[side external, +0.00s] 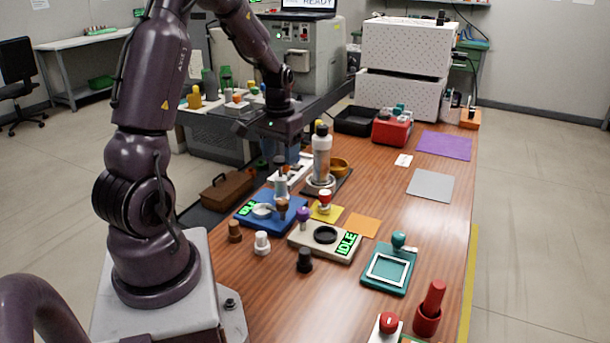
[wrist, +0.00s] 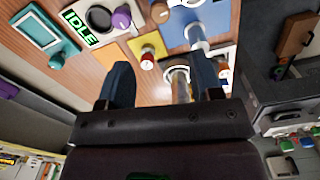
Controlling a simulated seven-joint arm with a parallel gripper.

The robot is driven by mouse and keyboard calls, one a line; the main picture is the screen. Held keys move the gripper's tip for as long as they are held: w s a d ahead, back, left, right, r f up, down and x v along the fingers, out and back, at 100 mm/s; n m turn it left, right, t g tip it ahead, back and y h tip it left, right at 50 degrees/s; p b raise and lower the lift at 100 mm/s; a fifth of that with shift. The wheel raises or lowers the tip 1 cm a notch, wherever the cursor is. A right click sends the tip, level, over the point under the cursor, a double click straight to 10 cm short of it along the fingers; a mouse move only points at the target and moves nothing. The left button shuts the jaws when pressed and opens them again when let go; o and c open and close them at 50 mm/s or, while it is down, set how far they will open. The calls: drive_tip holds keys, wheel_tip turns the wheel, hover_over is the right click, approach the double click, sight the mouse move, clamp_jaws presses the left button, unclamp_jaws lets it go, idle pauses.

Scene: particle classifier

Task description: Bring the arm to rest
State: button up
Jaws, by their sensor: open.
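My gripper (side external: 280,158) hangs above the left part of the wooden table in the side external view. In the wrist view, my gripper (wrist: 160,78) shows two dark fingers spread apart, with nothing held between them. A blue device (side external: 262,214) with a green "IDLE" display stands below it. A white bottle-like cylinder with a dark cap (side external: 321,158) stands upright just to the right of it. Whether any finger touches something cannot be told.
A beige device (side external: 340,243) reading "IDLE", a teal framed plate (side external: 388,270) and several small knobs stand on the table. A red box (side external: 396,128) and black tray (side external: 357,121) are farther back. The right side holds flat purple (side external: 444,145) and grey (side external: 430,185) mats.

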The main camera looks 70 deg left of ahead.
drive_tip(key=s+d+r+m+t, duration=0.2)
drive_tip(key=d+r, duration=0.6)
drive_tip(key=d, duration=0.5)
drive_tip(key=s+d+r+m+t, duration=0.3)
drive_tip(key=d+r, duration=0.5)
drive_tip(key=d, duration=0.6)
drive_tip(key=shift+s+m+t, duration=0.3)
drive_tip(key=shift+s+m, duration=0.4)
drive_tip(key=shift+m, duration=0.3)
